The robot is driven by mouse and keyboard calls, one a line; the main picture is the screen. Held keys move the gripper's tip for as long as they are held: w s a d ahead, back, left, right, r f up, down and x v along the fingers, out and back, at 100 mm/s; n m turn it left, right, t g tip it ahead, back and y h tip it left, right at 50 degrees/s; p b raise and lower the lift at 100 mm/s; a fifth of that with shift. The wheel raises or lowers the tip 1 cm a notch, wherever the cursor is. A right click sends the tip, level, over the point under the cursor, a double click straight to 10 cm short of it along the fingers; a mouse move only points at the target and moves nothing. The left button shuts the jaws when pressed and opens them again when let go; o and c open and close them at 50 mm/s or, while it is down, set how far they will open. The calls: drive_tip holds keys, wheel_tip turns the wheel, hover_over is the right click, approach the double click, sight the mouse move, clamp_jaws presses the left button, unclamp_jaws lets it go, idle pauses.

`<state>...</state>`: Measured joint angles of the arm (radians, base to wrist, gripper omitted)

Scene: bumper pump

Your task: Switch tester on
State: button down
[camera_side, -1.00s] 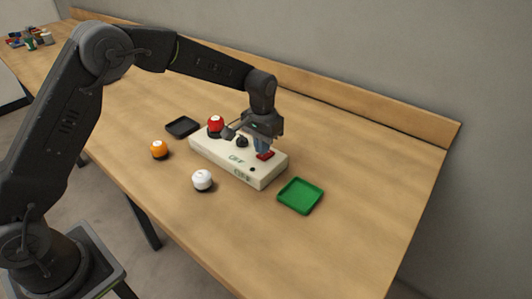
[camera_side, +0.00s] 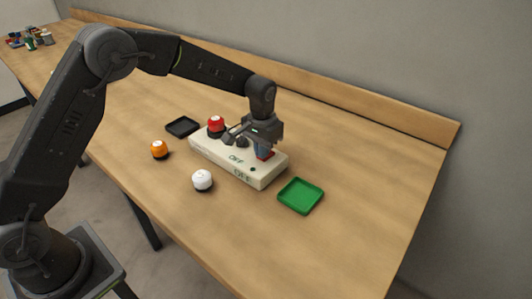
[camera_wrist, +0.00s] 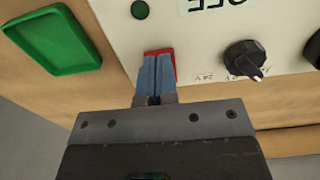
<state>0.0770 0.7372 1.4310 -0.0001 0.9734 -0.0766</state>
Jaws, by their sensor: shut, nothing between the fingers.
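The tester is a cream box (camera_side: 215,158) with OFF lettering on its top, in the middle of the table. A red switch (camera_wrist: 160,53) sits near its right end; it also shows in the side view (camera_side: 269,156). My gripper (camera_wrist: 155,62) is shut and empty, its blue fingertips over the red switch and hiding much of it. The tips look to be at or touching the switch; I cannot tell whether it is pressed. A black knob (camera_wrist: 243,58) and a dark green round spot (camera_wrist: 139,9) are also on the box.
A red-topped piece (camera_side: 216,123) stands on the tester's left end. A green tray (camera_side: 300,196) is to the right, a black tray (camera_side: 182,126) behind left. An orange piece (camera_side: 159,149) and a white piece (camera_side: 202,180) stand in front. The table's right side is clear.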

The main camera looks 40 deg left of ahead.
drive_tip(key=shift+f, duration=0.2)
drive_tip(key=shift+r, duration=3.55)
